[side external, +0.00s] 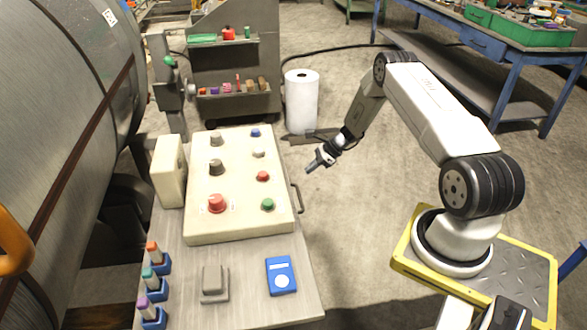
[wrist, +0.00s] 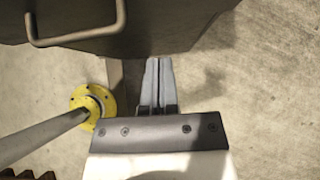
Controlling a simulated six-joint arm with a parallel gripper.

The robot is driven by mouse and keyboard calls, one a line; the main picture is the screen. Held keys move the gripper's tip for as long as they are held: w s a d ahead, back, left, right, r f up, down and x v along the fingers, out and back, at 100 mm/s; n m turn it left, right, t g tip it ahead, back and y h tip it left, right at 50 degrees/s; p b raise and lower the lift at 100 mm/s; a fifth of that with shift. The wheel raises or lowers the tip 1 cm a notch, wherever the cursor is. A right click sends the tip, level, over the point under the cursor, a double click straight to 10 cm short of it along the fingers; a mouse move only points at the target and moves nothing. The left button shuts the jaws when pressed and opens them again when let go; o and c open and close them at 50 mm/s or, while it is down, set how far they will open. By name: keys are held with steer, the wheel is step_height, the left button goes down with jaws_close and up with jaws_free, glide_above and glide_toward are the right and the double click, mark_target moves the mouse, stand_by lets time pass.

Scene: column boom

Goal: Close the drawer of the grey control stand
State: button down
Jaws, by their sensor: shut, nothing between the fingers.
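The grey control stand (side external: 246,308) carries a sloped cream panel with knobs and buttons. A dark bar handle (side external: 299,198) projects from the stand's right side, beside the panel. The drawer body is hidden in the side view, so I cannot tell how far out it is. In the wrist view the handle (wrist: 78,38) is at upper left, on a dark grey-brown box-like part (wrist: 180,30). My gripper (side external: 311,168) is shut and empty, beyond the handle and near the panel's right edge. Its fingers (wrist: 158,85) lie together, their tips near that dark part; I cannot tell if they touch.
A white roll (side external: 301,102) stands on the floor behind my gripper. A yellow flange with a grey pole (wrist: 92,105) is left of the fingers in the wrist view. A cream box (side external: 168,170) and a blue meter (side external: 281,275) sit on the stand. Open floor lies right of the stand.

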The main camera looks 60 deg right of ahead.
steer(key=shift+v, duration=2.65)
steer(key=s+a+r+n+g+h, duration=0.1)
steer(key=a+r+n+g, duration=0.2)
steer(key=a+r+n, duration=0.45)
steer(key=s+a+r+n+g+h, duration=0.15)
steer(key=a+r+n, duration=0.35)
steer(key=a, duration=0.5)
steer(key=s+a+r+n+h, duration=0.3)
steer(key=s+a+r+n, duration=0.4)
steer(key=s+a+n, duration=0.4)
steer(key=shift+a+r+n+t+h, duration=0.4)
steer(key=shift+a+n, duration=0.45)
steer(key=shift+n, duration=1)
